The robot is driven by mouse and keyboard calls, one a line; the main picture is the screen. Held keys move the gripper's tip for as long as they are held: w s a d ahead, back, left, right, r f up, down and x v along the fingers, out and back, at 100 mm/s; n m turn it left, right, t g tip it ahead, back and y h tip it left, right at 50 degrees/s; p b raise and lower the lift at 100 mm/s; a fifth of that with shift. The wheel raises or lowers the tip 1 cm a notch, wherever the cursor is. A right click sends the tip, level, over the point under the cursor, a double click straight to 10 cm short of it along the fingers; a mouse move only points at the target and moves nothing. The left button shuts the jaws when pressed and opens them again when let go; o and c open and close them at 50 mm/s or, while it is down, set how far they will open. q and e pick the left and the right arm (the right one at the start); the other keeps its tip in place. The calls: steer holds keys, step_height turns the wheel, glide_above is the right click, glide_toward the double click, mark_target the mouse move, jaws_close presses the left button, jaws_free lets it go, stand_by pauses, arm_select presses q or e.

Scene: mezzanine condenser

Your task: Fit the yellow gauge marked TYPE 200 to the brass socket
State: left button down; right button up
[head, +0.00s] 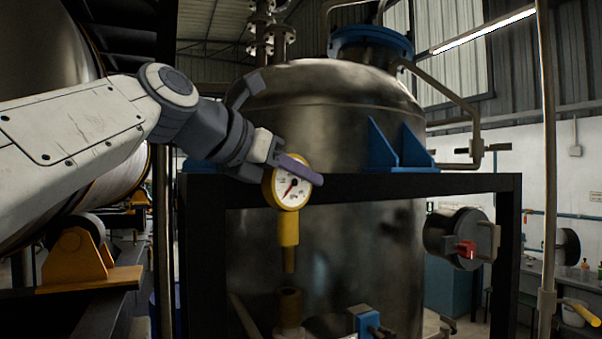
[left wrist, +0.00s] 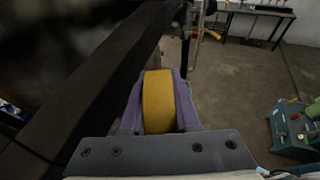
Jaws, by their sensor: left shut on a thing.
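The yellow gauge (head: 289,190) has a round white dial with a red needle and a yellow stem pointing down. Any TYPE 200 marking is too small to read. My left gripper (head: 298,170), with purple fingers, is shut on the top of the gauge and holds it upright. In the left wrist view the gauge (left wrist: 158,102) shows as a yellow band between the two fingers (left wrist: 159,100). The brass socket (head: 289,305) stands upright below the stem, with a visible gap between them. My right gripper is not in view.
A black frame (head: 350,187) crosses behind the gauge, in front of a large metal tank (head: 330,110). A blue valve part (head: 364,320) sits just right of the socket. A vertical pipe (head: 548,150) stands at the right. A green box (left wrist: 295,130) is on the floor.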

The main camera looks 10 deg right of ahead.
mark_target(288, 213)
arm_select(q)
steer(key=shift+f+b, duration=0.65)
steer(key=shift+f, duration=0.4)
steer(key=shift+p, duration=0.7)
stand_by(0.8)
steer(key=shift+f+b, duration=2.1)
steer(key=shift+f, duration=0.55)
steer(key=c, duration=0.6)
jaws_free()
steer(key=shift+o, duration=0.2)
steer(key=shift+f, duration=0.1)
